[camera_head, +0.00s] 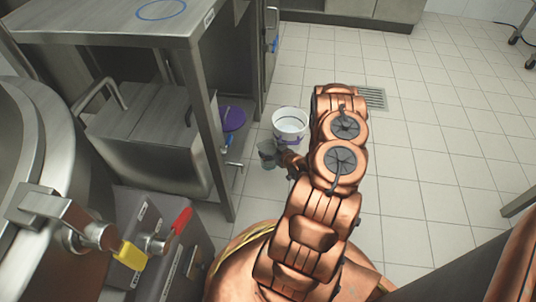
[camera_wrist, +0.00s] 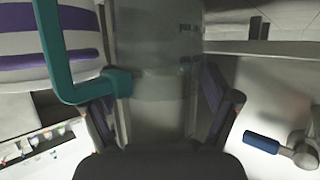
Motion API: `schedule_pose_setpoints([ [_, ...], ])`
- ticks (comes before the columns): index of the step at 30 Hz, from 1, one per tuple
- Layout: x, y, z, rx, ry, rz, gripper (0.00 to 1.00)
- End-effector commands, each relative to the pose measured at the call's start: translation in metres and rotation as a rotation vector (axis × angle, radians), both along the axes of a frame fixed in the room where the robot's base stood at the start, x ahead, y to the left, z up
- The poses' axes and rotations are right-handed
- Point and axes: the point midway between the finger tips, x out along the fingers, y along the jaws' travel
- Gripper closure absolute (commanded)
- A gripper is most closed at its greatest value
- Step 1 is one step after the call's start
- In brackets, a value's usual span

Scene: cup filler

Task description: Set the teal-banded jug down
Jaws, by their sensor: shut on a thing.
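The jug (camera_wrist: 165,60) is clear grey with a teal handle and teal band on its left side in the wrist view. My gripper (camera_wrist: 162,105) is shut on it, with a dark, purple-padded finger at each side. In the head view the jug (camera_head: 267,151) is small and greyish, held beside the steel table, left of my gripper (camera_head: 283,158). My arm hides part of this area. I cannot tell what the jug holds or how high it is above the floor.
A white bucket (camera_head: 290,124) with purple bands is close behind the jug. A steel table (camera_head: 100,22) bears a blue ring mark (camera_head: 161,9). A purple round thing (camera_head: 233,119) is by the table leg. Red (camera_head: 182,220) and yellow (camera_head: 132,256) handles are lower left.

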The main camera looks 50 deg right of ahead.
Motion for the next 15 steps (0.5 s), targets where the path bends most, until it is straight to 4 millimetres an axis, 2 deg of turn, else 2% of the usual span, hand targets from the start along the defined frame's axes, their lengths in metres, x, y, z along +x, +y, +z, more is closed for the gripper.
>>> schedule_pose_setpoints([
  [9, 0.016, 0.003, -0.002, -0.001, -0.001, 0.003, 0.82],
  [15, 0.015, 0.001, -0.034, -0.002, -0.001, -0.001, 0.82],
])
